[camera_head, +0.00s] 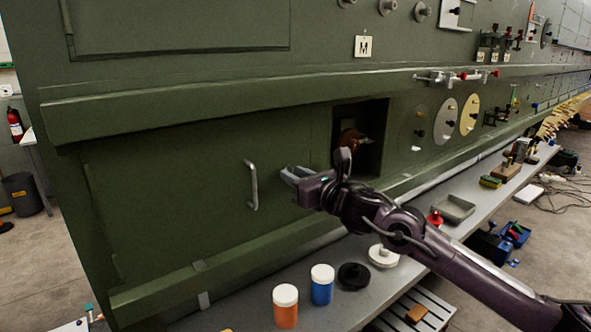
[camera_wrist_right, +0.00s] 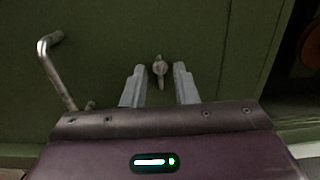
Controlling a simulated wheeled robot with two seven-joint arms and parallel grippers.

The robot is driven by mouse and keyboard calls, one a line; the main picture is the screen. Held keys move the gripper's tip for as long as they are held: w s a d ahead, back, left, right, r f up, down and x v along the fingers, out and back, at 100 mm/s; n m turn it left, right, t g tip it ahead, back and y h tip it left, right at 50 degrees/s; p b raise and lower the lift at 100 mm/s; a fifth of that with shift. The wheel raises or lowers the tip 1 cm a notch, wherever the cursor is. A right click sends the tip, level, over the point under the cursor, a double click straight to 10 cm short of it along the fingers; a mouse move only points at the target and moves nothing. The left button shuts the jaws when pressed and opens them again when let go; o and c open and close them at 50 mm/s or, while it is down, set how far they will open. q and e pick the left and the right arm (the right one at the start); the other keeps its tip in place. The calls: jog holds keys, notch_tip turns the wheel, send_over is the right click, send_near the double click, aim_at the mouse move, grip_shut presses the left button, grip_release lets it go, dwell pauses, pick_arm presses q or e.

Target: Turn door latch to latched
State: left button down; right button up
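The door (camera_head: 180,190) is a green panel in the green fuselage side, with a metal bar handle (camera_head: 252,185). The handle also shows at the left in the right wrist view (camera_wrist_right: 52,72). The door latch (camera_wrist_right: 159,70) is a small metal knob or lever, standing roughly upright in that view. My right gripper (camera_head: 289,174) is at the door, right of the handle, and hides the latch in the head view. In the wrist view its fingers (camera_wrist_right: 159,76) are open, one on each side of the latch, with gaps visible. My left gripper is not in view.
A square opening (camera_head: 370,150) with a reddish-brown object inside lies right of the gripper. Below, a grey bench (camera_head: 245,310) holds an orange jar (camera_head: 285,308), a blue jar (camera_head: 322,286), a black round part (camera_head: 353,276) and a white round part (camera_head: 383,256). A ledge (camera_head: 230,95) runs above the door.

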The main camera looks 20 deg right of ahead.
jog(key=shift+r, duration=0.1)
jog(key=shift+c, duration=0.5)
grip_shut()
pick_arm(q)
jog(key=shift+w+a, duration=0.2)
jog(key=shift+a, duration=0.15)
